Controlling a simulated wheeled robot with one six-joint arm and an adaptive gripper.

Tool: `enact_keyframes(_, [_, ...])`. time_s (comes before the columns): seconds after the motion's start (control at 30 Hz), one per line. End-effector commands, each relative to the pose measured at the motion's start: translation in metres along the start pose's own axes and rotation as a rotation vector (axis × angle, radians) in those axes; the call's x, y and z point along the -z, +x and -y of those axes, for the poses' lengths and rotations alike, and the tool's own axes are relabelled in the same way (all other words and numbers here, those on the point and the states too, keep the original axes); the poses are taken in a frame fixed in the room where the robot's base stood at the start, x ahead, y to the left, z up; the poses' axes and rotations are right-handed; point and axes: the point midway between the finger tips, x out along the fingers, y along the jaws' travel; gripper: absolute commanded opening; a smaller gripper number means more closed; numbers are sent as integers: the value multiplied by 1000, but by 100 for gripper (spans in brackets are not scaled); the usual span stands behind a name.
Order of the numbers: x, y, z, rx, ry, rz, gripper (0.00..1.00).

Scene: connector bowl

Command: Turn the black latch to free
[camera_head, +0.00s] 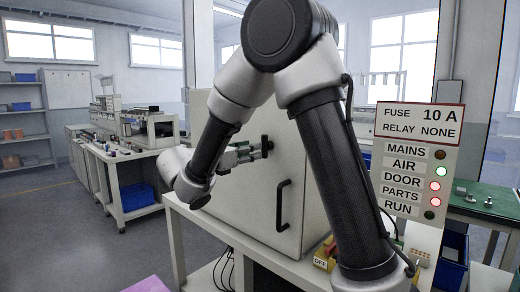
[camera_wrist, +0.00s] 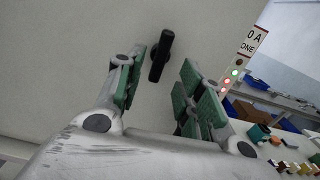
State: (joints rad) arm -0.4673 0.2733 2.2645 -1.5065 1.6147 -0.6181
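The black latch (camera_wrist: 162,57) is on the pale cabinet door. In the wrist view it looks like a short bar, close to upright and slightly tilted, lying between my two green-padded fingertips. In the head view the black latch (camera_head: 267,145) shows at the tips of my gripper (camera_head: 253,151). My gripper (camera_wrist: 158,85) is open in the wrist view, with a gap visible on both sides of the latch. I cannot tell how deep the fingers reach around it. The cabinet door (camera_head: 237,190) looks shut and has a black handle (camera_head: 283,205) below the latch.
A sign panel (camera_head: 415,160) right of the cabinet reads FUSE 10 A and RELAY NONE, with a green light at AIR and red lights at DOOR and PARTS. A bench (camera_head: 125,165) with equipment stands at left.

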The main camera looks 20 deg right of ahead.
Motion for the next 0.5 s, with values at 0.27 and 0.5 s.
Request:
enact_keyframes(0.27, [1, -42, 0, -1, -1, 0, 38])
enact_keyframes(0.5, [0, -46, 0, 1, -1, 0, 38])
